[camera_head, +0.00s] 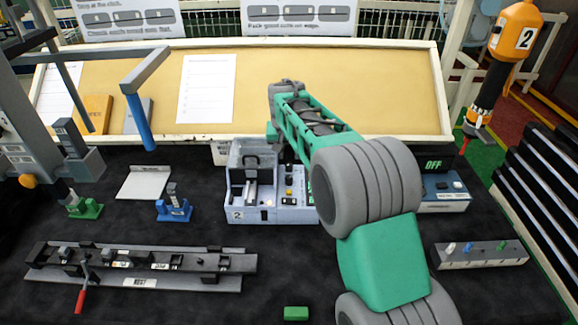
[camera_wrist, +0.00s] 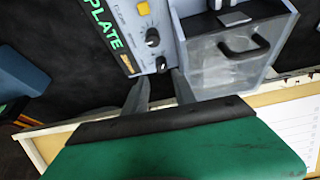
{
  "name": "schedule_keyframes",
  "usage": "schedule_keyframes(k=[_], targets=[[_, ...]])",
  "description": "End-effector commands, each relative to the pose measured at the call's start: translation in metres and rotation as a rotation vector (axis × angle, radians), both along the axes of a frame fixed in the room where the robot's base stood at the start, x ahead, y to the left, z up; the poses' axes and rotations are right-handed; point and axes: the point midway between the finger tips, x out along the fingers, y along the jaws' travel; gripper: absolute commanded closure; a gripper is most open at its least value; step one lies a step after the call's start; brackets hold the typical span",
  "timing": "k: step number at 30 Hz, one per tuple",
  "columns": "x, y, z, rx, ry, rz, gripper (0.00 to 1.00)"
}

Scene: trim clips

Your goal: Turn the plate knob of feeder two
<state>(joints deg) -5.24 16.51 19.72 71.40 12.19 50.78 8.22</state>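Feeder two (camera_head: 250,215), a pale grey-blue unit marked "2", stands mid-table in the head view, partly behind my arm. The wrist view shows its panel (camera_wrist: 128,14) with a green "PLATE" display (camera_wrist: 105,25), an upper black knob (camera_wrist: 152,37) and a lower black knob (camera_wrist: 161,64). The small knob labels are unreadable, so I cannot tell which is the plate knob. In the wrist view my gripper (camera_wrist: 161,80) is open and empty. Its fingertips are spread either side of the lower knob, close to it; contact is unclear. My fingers are not discernible in the head view.
A clear bin with a black handle (camera_wrist: 245,48) adjoins the panel. Another unit with an "OFF" display (camera_head: 433,164) stands to the right. A clip rail (camera_head: 140,262) lies front left, a grey clip block (camera_head: 480,255) front right. A tilted board (camera_head: 290,75) rises behind.

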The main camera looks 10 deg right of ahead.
Motion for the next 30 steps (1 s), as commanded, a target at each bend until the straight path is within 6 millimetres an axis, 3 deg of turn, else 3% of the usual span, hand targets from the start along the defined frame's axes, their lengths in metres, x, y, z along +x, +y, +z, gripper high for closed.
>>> schedule_keyframes(k=[5,15,25,30], targets=[[0.014,0.0,-0.016,-0.001,-0.001,-0.009,0.68],[0.035,-0.006,-0.07,0.0,-0.002,-0.006,0.68],[0.037,-0.006,-0.077,0.0,-0.004,-0.006,0.69],[0.037,-0.006,-0.077,0.0,-0.004,-0.006,0.83]])
